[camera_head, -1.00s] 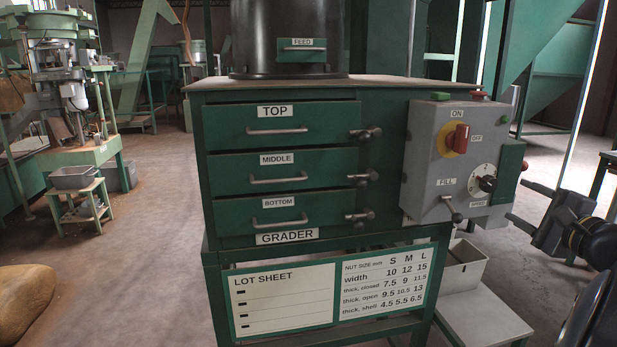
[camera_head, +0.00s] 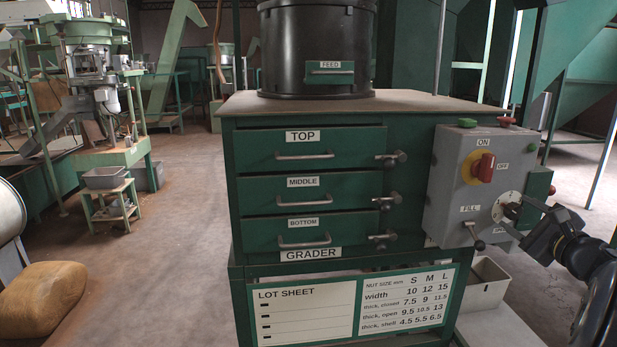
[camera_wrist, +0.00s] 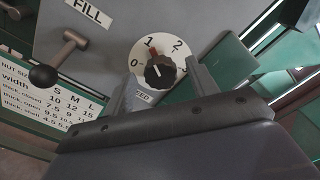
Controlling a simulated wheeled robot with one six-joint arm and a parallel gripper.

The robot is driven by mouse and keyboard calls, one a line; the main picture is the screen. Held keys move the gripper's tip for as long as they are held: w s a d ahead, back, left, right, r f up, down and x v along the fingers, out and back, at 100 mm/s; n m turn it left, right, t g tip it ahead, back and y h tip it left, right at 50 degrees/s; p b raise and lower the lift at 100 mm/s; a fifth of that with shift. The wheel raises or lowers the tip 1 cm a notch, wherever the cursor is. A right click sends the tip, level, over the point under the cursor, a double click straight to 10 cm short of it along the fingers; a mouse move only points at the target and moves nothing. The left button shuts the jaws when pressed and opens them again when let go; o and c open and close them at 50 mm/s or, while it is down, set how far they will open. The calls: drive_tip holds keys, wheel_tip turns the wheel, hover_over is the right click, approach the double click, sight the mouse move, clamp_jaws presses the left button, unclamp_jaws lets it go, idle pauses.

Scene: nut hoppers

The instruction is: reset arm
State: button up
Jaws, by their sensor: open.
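My gripper (camera_head: 512,228) is at the lower right of the grey control box (camera_head: 455,185), in front of the speed dial. In the wrist view my gripper (camera_wrist: 160,78) is open, with one finger on each side of the dial's dark knob (camera_wrist: 160,72). I cannot tell whether the fingers touch it. The knob's red mark points near 1 on the white dial plate (camera_wrist: 138,50). In the head view my gripper partly covers the dial (camera_head: 508,205). My arm comes in from the right edge.
The green grader (camera_head: 405,215) has three drawers, which look shut. The fill lever (camera_head: 475,235) with a black ball stands left of the dial. The red switch (camera_head: 484,167) is above it. A pale bin (camera_head: 485,285) sits below. Open floor (camera_head: 185,220) lies left.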

drive_tip(key=shift+r+m+p, duration=0.15)
drive_tip(key=shift+m+p, duration=0.8)
drive_tip(key=shift+p, duration=0.55)
drive_tip(key=shift+r+m+p, duration=0.1)
drive_tip(key=shift+m+p, duration=0.85)
drive_tip(key=shift+p, duration=0.5)
drive_tip(key=m+p, duration=0.3)
drive_tip(key=p, duration=0.3)
drive_tip(key=shift+d+m, duration=0.1)
drive_tip(key=shift+m, duration=0.3)
drive_tip(key=s, duration=1)
drive_tip(key=shift+s+d+f+b, duration=0.2)
drive_tip(key=shift+s+d+b, duration=0.15)
drive_tip(key=shift+s+d, duration=0.05)
drive_tip(key=shift+a, duration=0.1)
